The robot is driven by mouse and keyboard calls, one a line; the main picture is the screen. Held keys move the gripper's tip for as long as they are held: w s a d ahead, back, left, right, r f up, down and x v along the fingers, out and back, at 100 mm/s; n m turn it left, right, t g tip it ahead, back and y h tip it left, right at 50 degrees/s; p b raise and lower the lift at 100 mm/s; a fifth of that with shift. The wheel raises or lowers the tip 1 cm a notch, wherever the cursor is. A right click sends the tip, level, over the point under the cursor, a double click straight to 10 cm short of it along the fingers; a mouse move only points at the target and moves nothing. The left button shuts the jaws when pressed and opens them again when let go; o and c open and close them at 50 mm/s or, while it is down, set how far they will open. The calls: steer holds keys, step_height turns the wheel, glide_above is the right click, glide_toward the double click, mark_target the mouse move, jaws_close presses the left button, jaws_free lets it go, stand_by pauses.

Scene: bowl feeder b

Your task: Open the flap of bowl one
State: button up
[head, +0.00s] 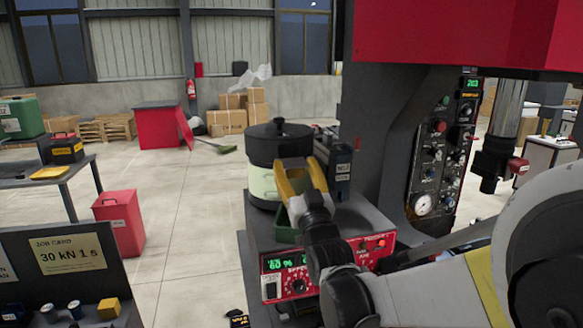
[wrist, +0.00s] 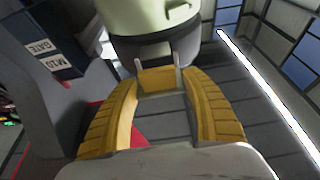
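The bowl has a dark lidded top (head: 277,147) and a pale green lower body (head: 262,186), and stands on the feeder's console in the head view. Its pale body also shows at the top of the wrist view (wrist: 150,18), with a small dark tab on it. My gripper (head: 292,164) is in front of the bowl and hides part of it. In the wrist view its yellow fingers (wrist: 159,75) stand apart, with a yellow piece between the tips that I cannot identify. I cannot tell whether the fingers touch it. No flap is clearly distinguishable.
The red-fronted console (head: 330,262) with green digits is below the gripper. A dark labelled box (head: 336,165) stands right of the bowl. A large dark machine column (head: 385,140) is further right. Open floor (head: 195,215) lies to the left, with a red bin (head: 121,222).

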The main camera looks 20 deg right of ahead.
steer(key=shift+w+r+g+p, duration=0.1)
steer(key=shift+r+g+p, duration=0.7)
steer(key=shift+p, duration=1.35)
steer(key=shift+c, duration=0.2)
steer(key=g+p, duration=0.1)
steer(key=p, duration=0.1)
steer(key=shift+w+r+p, duration=0.15)
steer(key=shift+p, duration=0.15)
steer(key=shift+w+g+p, duration=0.1)
steer(key=shift+g+p, duration=0.35)
steer(key=shift+g, duration=0.15)
steer(key=shift+f, duration=0.25)
steer(key=o, duration=0.8)
steer(key=shift+o, duration=0.2)
steer(key=s, duration=1.2)
steer(key=shift+f, duration=0.35)
